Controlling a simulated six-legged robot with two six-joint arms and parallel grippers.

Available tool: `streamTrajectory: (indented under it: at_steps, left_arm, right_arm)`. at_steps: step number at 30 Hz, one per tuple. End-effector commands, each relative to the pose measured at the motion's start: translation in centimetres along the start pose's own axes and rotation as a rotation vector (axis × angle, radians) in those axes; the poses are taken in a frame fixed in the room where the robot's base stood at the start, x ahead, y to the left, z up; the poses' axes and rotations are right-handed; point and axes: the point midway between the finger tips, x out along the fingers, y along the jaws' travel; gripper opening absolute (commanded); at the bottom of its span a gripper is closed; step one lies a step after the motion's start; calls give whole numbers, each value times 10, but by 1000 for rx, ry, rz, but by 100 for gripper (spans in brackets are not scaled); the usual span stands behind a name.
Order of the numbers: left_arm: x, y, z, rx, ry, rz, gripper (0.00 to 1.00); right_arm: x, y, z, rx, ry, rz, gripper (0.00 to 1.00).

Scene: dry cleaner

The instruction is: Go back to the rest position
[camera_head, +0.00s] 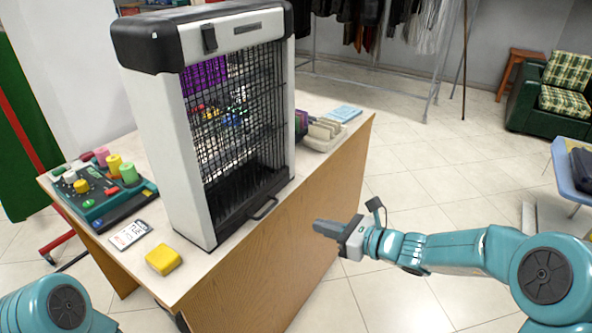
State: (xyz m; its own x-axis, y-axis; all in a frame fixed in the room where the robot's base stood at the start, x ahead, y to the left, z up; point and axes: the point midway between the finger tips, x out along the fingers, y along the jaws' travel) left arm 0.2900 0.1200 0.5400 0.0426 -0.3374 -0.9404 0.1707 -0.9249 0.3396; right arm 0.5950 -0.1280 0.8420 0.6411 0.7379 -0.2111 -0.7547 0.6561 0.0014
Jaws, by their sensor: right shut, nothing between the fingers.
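My right arm comes in from the right, and its gripper (327,229) is shut and empty. It is in front of the wooden counter's side and seems to touch nothing. Of my left arm only a teal rounded part shows at the bottom left corner; its gripper is out of the picture.
The counter (290,235) carries a tall black-and-white caged appliance (165,120), a teal device (105,205) with coloured spools, a yellow block (163,260), a small card (130,235) and a tray (325,135). A clothes rack (435,75) and a green armchair (525,110) stand behind.

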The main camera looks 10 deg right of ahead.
Motion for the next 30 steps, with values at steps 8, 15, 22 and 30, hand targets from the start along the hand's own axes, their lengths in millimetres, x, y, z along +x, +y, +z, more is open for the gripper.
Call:
streamTrajectory:
  at_steps: [8, 15, 22, 30]
  left_arm:
    - [-54, 20, 1, 0, 0, 0, 84]
    - [-91, 33, 2, 0, -1, 0, 84]
    - [-109, 39, 2, 0, 0, 0, 84]
    - [-106, 38, 2, 0, -1, 0, 84]
  right_arm:
    - [2, 60, -24, 72, 136, 155, 0]
    - [-72, 203, -148, -244, 575, 646, 0]
    - [-168, 263, -219, -998, 647, 1140, 0]
    - [-154, 242, -227, -1695, 455, 1180, 0]
